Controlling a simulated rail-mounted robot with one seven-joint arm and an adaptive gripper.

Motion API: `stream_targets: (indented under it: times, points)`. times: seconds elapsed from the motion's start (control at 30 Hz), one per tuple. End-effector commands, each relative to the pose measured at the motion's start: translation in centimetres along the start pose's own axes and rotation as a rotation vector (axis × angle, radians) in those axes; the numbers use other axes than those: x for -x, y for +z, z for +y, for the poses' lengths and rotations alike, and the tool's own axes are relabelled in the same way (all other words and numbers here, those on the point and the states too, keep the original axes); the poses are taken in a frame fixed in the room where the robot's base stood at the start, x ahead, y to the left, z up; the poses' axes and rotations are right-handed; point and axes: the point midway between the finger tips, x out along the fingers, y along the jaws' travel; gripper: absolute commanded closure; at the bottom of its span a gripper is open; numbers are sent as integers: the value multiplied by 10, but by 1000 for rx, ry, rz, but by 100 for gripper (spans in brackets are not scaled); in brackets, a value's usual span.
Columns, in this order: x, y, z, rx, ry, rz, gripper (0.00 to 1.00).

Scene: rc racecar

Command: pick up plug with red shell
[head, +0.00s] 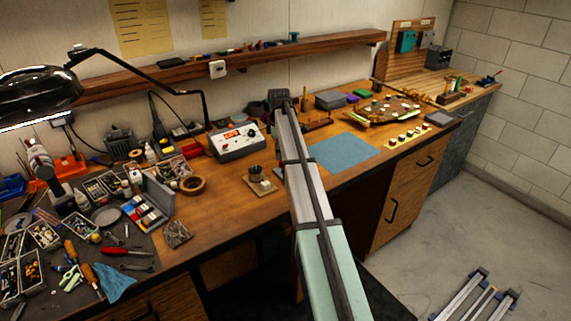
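I cannot make out a plug with a red shell for certain. Several small light plug-like pieces (408,134) stand in a row near the bench's front edge, right of the blue mat (344,152). At this size I cannot tell a red shell among them. More small pieces lie on a dark-topped wooden board (372,121) behind them. I see no gripper fingers. A long pale and green beam rises through the middle of the view and hides part of the bench; I cannot tell whether it is part of my arm.
The wooden bench (232,207) is crowded at left with tools, trays and bottles. A black lamp (38,92) overhangs the left. The blue mat is clear. Metal rails (485,298) lie on the floor.

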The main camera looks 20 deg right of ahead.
Motion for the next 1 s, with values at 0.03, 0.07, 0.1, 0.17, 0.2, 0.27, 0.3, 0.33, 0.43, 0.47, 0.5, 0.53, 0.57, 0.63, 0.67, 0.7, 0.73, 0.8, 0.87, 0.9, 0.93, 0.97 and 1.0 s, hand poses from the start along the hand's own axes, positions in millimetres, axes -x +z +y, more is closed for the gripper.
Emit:
stream_targets:
  times: [0.03,0.07,0.1,0.17,0.2,0.27,0.3,0.33,0.43,0.47,0.5,0.53,0.57,0.63,0.67,0.7,0.73,0.8,0.87,0.9,0.93,0.97,1.0]
  points:
    - [-4,1,-1,0,-3,-1,69]
    - [-7,2,-1,0,-3,-1,69]
    - [-11,2,0,0,-3,-1,69]
    - [-19,3,0,0,-3,-1,69]
    - [-26,3,0,0,-3,-1,69]
    - [-33,3,0,0,-2,-1,69]
    - [-37,3,0,0,-2,-1,69]
    - [-40,3,0,0,-2,-1,69]
    - [-43,3,0,0,-1,0,69]
    - [-43,2,0,0,-1,0,69]
    - [-43,2,0,0,-1,0,69]
    - [-43,2,0,0,-1,0,69]
    - [-43,2,0,0,-1,0,69]
    - [-43,2,0,0,-1,0,83]
    - [-43,2,0,0,-1,0,94]
    - [-43,2,0,0,-1,0,100]
    - [-43,2,0,0,-1,0,100]
    - [-43,2,0,0,-1,0,100]
    - [-43,2,0,0,-1,0,100]
    - [-43,2,0,0,-1,0,100]
    - [-43,2,0,0,-1,0,100]
    - [-43,2,0,0,-1,0,100]
    - [-43,2,0,0,-1,0,100]
